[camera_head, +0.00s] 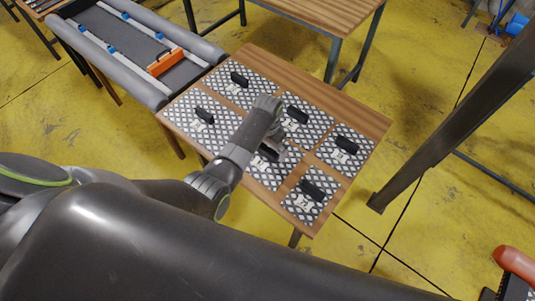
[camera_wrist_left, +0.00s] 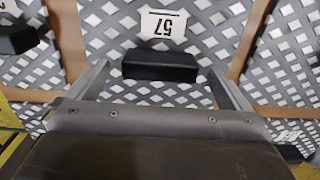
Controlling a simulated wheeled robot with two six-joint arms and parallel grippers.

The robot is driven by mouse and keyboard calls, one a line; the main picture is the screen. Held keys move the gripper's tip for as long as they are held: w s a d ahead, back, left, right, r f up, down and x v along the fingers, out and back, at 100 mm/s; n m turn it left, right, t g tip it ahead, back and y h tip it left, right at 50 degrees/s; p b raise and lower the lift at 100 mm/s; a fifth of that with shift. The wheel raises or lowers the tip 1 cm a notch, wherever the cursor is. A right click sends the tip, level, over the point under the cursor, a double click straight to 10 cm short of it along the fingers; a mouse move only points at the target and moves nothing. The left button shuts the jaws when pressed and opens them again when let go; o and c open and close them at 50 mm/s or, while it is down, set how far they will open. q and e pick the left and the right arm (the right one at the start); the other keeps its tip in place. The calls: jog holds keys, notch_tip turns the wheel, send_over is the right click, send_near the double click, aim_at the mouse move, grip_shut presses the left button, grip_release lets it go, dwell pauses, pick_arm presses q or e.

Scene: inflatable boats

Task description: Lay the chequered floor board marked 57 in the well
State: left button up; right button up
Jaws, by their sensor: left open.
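The chequered floor board marked 57 (camera_wrist_left: 200,22) lies under my left gripper, its number upside down in the left wrist view. Its black handle (camera_wrist_left: 160,66) sits between the two open fingers (camera_wrist_left: 160,85), with no grip on it visible. In the head view my left gripper (camera_head: 277,152) is low over the front middle board (camera_head: 263,176), and the arm partly hides that board. The grey inflatable boat (camera_head: 66,38) is at the upper left, with its dark well (camera_head: 135,42) between the side tubes. My right gripper is not in view.
Several similar boards with black handles, such as one at the right (camera_head: 345,148), lie around it on the wooden table (camera_head: 365,122). An orange block (camera_head: 165,63) sits in the boat's near end. A dark post (camera_head: 450,120) stands right of the table.

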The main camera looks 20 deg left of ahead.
aim_at(267, 149)
pick_arm(q)
jog(key=shift+f, duration=1.25)
jog(key=c, duration=1.4)
jog(key=shift+o, duration=0.2)
notch_tip(267, 149, up, 10)
jog(key=shift+r, duration=0.1)
jog(key=shift+a, duration=0.1)
